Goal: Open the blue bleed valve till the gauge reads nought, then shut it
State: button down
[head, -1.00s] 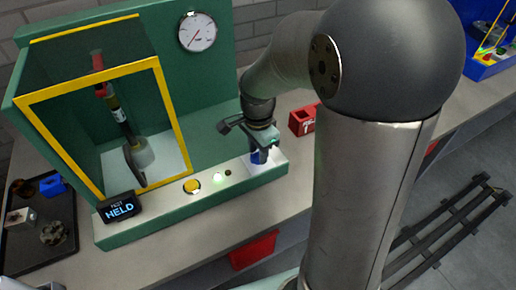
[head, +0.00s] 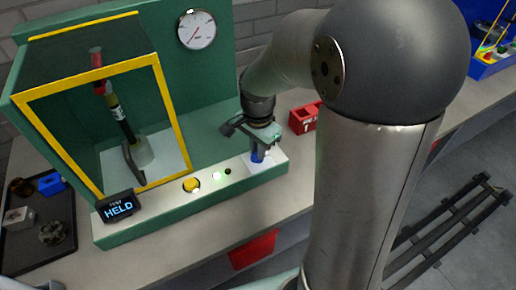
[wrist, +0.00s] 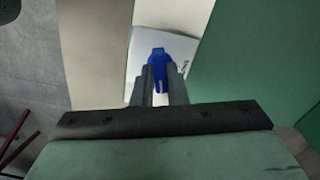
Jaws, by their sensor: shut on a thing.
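The blue bleed valve (head: 257,157) stands on a white plate at the right end of the green bench's front ledge. My gripper (head: 261,150) reaches down over it and is shut on its handle. In the wrist view the blue handle (wrist: 160,56) sits between the two grey fingers of my gripper (wrist: 161,74). The fingers and wrist hide part of the valve in the head view. The round white gauge (head: 196,30) is on the green back panel. Its red needle points to the lower left; the numbers are too small to read.
A yellow-framed guard (head: 160,110) encloses a hose piece. A red box (head: 303,119) stands right of the bench, a dark tray (head: 32,262) left.

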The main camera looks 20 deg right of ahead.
jog(key=n+b, duration=0.1)
jog(key=n, duration=0.6)
jog(key=shift+b, duration=0.3)
jog(key=n, duration=0.3)
jog(key=shift+n+b, duration=0.3)
jog(key=shift+n, duration=1.8)
jog(key=c, duration=1.4)
grip_release()
jog(key=shift+c, duration=0.2)
notch_tip(320, 180, up, 18)
jog(key=shift+f+b, duration=0.25)
jog(key=shift+b, duration=0.2)
jog(key=s+f+m, duration=0.1)
jog(key=s+f, duration=1.5)
jog(key=shift+a+f+m+t, duration=0.2)
jog(key=shift+f+m+t, duration=0.1)
jog(key=shift+f, duration=0.05)
